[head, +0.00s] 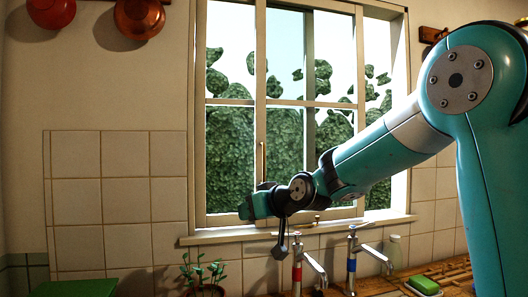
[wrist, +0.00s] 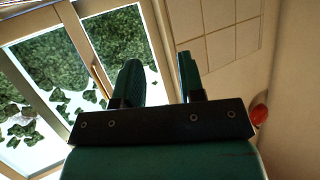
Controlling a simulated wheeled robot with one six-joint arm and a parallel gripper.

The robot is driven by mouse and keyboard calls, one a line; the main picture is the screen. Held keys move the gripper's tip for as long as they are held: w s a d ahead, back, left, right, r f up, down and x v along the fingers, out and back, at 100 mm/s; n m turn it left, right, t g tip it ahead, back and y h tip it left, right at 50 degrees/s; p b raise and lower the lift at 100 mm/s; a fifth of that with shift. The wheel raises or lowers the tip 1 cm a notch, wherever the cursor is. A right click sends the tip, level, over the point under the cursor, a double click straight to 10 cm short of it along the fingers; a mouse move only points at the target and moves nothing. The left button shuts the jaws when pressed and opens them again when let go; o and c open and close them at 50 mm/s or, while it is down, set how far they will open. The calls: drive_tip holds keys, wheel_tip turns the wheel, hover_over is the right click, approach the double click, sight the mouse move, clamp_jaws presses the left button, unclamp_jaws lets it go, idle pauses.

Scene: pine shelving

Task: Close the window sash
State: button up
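The window sash (head: 260,60) is in the middle of the head view, with a pale upright stile and a slim brass handle (head: 261,160) on it. I cannot tell how wide its opening is. My gripper (head: 246,207) is in front of the lower window, low and left of the handle's bottom end; contact cannot be told. In the wrist view my gripper (wrist: 158,58) has its two green fingers apart, with nothing seen between them. The sash (wrist: 85,50) is left of the fingers there, with a brown bar that looks like the handle (wrist: 102,82).
Below the sill (head: 230,236) stand two taps, one with a red band (head: 297,274) and one with a blue band (head: 351,265). A potted plant (head: 204,272) is at lower left. A white bottle (head: 394,252) and green sponge (head: 424,285) are at right.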

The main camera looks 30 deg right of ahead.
sight(264, 163)
drive_tip(key=w+d+r+m+t+h+p, duration=0.1)
drive_tip(key=w+d+r+t+h, duration=0.15)
drive_tip(key=d+r, duration=0.35)
drive_tip(key=w+d+r+m+t+h+p, duration=0.1)
drive_tip(key=w+d+r+t+h, duration=0.15)
drive_tip(key=d, duration=0.65)
drive_tip(key=shift+w+d+r+p, duration=0.1)
drive_tip(key=shift+w+d+p, duration=0.1)
drive_tip(key=shift+w+p, duration=2.1)
drive_tip(key=shift+w+d+r+p, duration=0.15)
drive_tip(key=shift+w+p, duration=0.7)
drive_tip(key=shift+w, duration=2.8)
drive_tip(key=shift+w+d+r+p, duration=0.1)
drive_tip(key=shift+w+d+p, duration=0.15)
drive_tip(key=shift+w+p, duration=2.05)
drive_tip(key=shift+w+b, duration=0.65)
drive_tip(key=shift+b, duration=0.15)
clamp_jaws()
